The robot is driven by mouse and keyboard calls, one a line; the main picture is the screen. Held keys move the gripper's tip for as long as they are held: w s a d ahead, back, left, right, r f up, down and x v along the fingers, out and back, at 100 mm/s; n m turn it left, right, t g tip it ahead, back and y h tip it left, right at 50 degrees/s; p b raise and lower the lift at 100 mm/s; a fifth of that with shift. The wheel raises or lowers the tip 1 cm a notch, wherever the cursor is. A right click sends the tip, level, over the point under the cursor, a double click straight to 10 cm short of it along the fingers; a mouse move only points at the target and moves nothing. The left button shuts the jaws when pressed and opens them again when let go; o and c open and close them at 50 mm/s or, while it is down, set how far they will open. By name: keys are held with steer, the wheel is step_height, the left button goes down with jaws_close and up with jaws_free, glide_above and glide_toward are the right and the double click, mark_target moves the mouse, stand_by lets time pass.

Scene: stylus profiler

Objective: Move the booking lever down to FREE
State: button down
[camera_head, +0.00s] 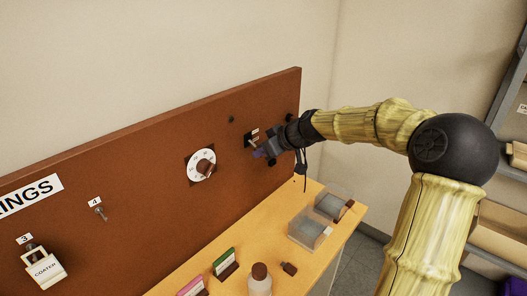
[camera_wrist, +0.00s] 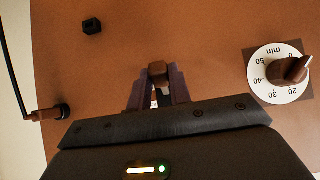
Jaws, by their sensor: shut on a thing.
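The booking lever shows as a brown knob (camera_wrist: 158,70) between my fingertips in the wrist view. Its dark plate with small white labels (camera_head: 252,136) is on the brown board (camera_head: 135,185) in the head view, partly covered by my gripper. My gripper (camera_head: 259,152) reaches the board from the right. In the wrist view its two purple-grey fingers (camera_wrist: 158,76) are shut on the lever knob. The FREE marking cannot be read, and the lever's exact position on its plate is hidden.
A white minute dial with a brown knob (camera_wrist: 293,70) is beside the lever. A black peg (camera_wrist: 92,26) and a plugged cable (camera_wrist: 46,113) are also on the board. Below, a yellow bench (camera_head: 190,268) holds clear boxes (camera_head: 308,232), a bottle (camera_head: 260,283) and upright cards (camera_head: 224,262).

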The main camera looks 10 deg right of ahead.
steer(key=c, duration=1.3)
jaws_free()
steer(key=shift+d+r, duration=0.1)
steer(key=v, duration=1.7)
steer(key=shift+s+b, duration=0.1)
steer(key=shift+b, duration=0.2)
